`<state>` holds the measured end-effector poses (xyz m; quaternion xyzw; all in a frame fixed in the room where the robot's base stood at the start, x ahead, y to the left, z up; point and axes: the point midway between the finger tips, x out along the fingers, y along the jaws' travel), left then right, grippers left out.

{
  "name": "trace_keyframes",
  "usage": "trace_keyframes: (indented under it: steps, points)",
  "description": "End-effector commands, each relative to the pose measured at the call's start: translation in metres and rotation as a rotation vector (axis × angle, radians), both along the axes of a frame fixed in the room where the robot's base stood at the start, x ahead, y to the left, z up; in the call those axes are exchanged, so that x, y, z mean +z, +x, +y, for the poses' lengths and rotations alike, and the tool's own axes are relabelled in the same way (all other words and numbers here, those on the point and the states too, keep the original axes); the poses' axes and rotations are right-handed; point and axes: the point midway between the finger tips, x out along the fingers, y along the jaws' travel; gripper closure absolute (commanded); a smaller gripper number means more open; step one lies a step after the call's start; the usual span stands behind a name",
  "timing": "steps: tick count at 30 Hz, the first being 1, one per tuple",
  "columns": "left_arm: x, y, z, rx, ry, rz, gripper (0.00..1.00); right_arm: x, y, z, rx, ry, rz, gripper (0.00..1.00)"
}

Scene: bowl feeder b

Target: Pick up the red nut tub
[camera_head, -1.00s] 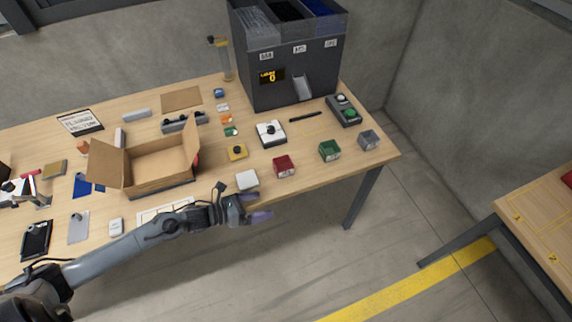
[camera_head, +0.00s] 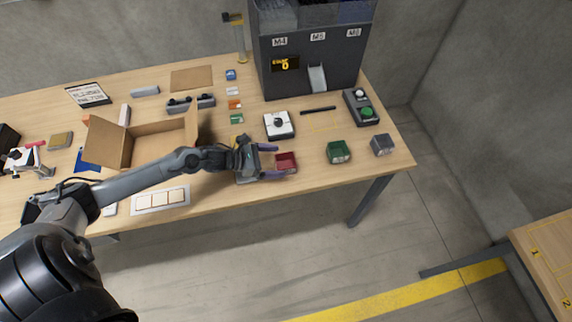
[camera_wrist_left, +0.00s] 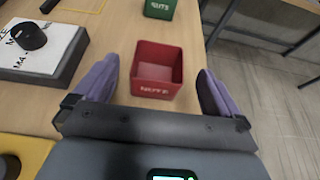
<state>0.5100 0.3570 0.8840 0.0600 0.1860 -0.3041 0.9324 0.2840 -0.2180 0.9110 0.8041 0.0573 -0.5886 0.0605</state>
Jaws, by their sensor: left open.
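The red nut tub (camera_head: 286,161) stands upright on the table near its front edge. In the left wrist view the red tub (camera_wrist_left: 157,72) shows its open, empty-looking top and a "NUTS" label on its side. My left gripper (camera_head: 281,162) is open, with its purple fingers pointing at the tub. In the left wrist view the left gripper (camera_wrist_left: 158,85) has one finger on each side of the tub, with gaps between fingers and walls. My right gripper is not in view.
A green tub (camera_head: 339,152) and a grey tub (camera_head: 382,145) stand to the right. A white device with a black knob (camera_head: 279,124) sits behind the red tub. The dark feeder (camera_head: 312,65) stands at the back, and an open cardboard box (camera_head: 158,142) is left.

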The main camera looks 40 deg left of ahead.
Motion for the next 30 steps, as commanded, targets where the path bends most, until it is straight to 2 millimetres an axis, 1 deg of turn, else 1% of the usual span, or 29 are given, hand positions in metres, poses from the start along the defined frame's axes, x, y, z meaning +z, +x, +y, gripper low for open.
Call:
trace_keyframes:
  steps: [1, 10, 18, 21, 30]
  points:
    - [-0.001, 0.005, -0.003, 0.001, -0.002, -0.002, 0.02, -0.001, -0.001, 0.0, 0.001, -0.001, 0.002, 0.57]
    - [-0.008, 0.017, -0.013, 0.0, -0.002, -0.001, 0.02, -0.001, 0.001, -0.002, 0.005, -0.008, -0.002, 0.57]
    - [-0.023, 0.042, -0.03, 0.0, -0.002, -0.002, 0.02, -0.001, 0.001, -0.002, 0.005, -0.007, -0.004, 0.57]
    - [-0.026, 0.047, -0.034, -0.001, -0.002, 0.0, 0.02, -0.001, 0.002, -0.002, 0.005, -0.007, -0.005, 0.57]
    - [-0.028, 0.048, -0.036, -0.001, 0.0, 0.0, 0.02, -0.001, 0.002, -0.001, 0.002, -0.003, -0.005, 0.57]
